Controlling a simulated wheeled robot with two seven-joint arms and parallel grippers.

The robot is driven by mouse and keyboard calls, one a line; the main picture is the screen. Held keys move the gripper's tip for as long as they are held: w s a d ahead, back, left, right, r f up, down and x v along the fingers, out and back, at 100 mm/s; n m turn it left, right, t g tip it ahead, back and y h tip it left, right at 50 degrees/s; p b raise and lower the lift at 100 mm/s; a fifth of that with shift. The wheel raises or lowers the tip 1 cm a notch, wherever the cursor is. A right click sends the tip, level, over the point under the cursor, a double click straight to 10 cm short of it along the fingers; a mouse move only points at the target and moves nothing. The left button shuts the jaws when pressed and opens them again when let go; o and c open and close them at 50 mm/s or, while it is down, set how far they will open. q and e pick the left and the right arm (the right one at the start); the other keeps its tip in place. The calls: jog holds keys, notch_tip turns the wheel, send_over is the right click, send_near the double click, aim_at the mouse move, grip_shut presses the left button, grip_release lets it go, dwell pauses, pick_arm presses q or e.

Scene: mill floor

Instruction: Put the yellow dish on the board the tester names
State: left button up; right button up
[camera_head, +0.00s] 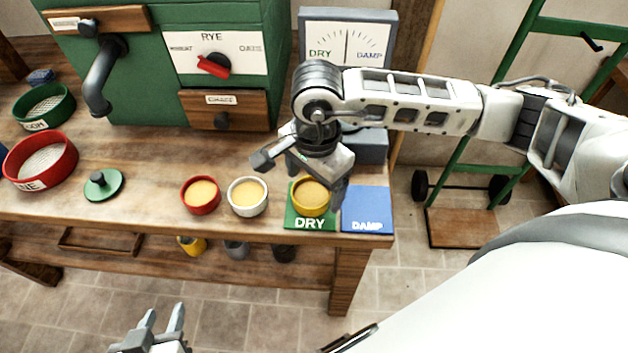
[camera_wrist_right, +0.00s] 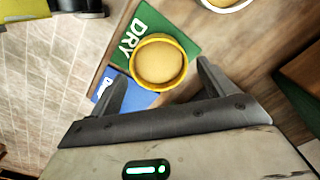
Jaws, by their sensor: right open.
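The yellow dish (camera_head: 311,198), filled with tan meal, sits on the green DRY board (camera_head: 294,221) near the table's front right. The blue DAMP board (camera_head: 367,208) lies beside it on the right, empty. My right gripper (camera_head: 303,177) is open over the dish. In the right wrist view the dish (camera_wrist_right: 158,63) shows just beyond and between the spread fingers, and I cannot tell whether they touch it. The tester (camera_head: 346,40) reads DRY at left and DAMP at right; a dark line stands upright mid-face. My left gripper (camera_head: 163,325) is open and empty, low in front.
A red dish (camera_head: 201,195) and a white dish (camera_head: 248,197) stand left of the boards. A green lid (camera_head: 103,185), a red sieve (camera_head: 41,160) and a green sieve (camera_head: 45,106) are further left. The green mill (camera_head: 170,60) stands behind. A hand truck (camera_head: 470,150) stands at right.

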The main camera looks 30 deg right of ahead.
aim_at(315, 201)
notch_tip(315, 201, up, 11)
jog(key=shift+s+b, duration=0.15)
jog(key=shift+b, duration=0.15)
dwell(0.5)
